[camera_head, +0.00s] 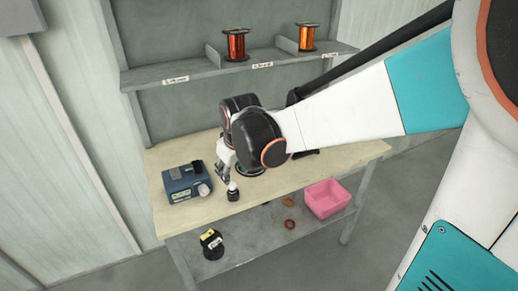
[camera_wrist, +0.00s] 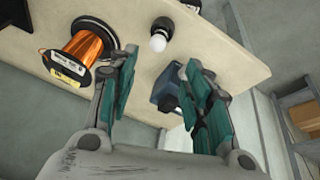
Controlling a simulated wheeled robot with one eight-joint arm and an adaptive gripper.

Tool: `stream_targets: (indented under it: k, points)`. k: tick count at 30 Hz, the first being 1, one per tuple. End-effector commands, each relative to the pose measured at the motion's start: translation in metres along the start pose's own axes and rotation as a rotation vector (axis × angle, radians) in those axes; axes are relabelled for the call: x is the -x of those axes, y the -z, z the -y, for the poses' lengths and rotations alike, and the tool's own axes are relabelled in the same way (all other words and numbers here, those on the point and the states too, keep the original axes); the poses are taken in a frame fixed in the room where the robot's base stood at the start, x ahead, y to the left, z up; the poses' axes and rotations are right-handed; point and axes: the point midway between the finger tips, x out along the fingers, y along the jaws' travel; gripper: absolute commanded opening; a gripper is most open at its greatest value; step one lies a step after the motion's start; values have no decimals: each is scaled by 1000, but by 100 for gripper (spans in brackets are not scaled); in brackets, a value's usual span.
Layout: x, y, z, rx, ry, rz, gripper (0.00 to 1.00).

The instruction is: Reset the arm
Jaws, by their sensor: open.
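My gripper (camera_head: 226,172) hangs over the left half of the workbench (camera_head: 215,212) in the head view, partly hidden by my wrist. In the wrist view my gripper (camera_wrist: 160,95) is open, with nothing between its teal finger pads. A copper wire spool (camera_wrist: 88,48) with black flanges stands on the bench to the left of the fingers; my arm mostly hides it in the head view. A black base with a white round top (camera_wrist: 158,42) stands beyond the fingertips. A blue device (camera_wrist: 168,92) lies partly behind the right finger.
The blue device (camera_head: 187,183) sits at the bench's left end. Orange-red (camera_head: 236,46) and copper (camera_head: 306,37) spools stand on the upper shelf. The lower shelf holds a pink bin (camera_head: 326,198), orange rings (camera_head: 289,224) and a black spool (camera_head: 212,244). The bench's front strip is clear.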

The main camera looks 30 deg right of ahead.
Motion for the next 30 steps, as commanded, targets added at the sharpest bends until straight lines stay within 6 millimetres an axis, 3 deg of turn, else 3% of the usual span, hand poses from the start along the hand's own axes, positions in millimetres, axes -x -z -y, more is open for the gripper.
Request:
stream_targets:
  k: [8, 13, 21, 30]
  points:
    - [12, -4, 2, -1, 0, -2, 45]
    - [32, -16, 4, -28, -4, -23, 45]
    - [84, -58, 14, -118, -16, -99, 45]
    - [120, -112, 28, -221, -23, -184, 45]
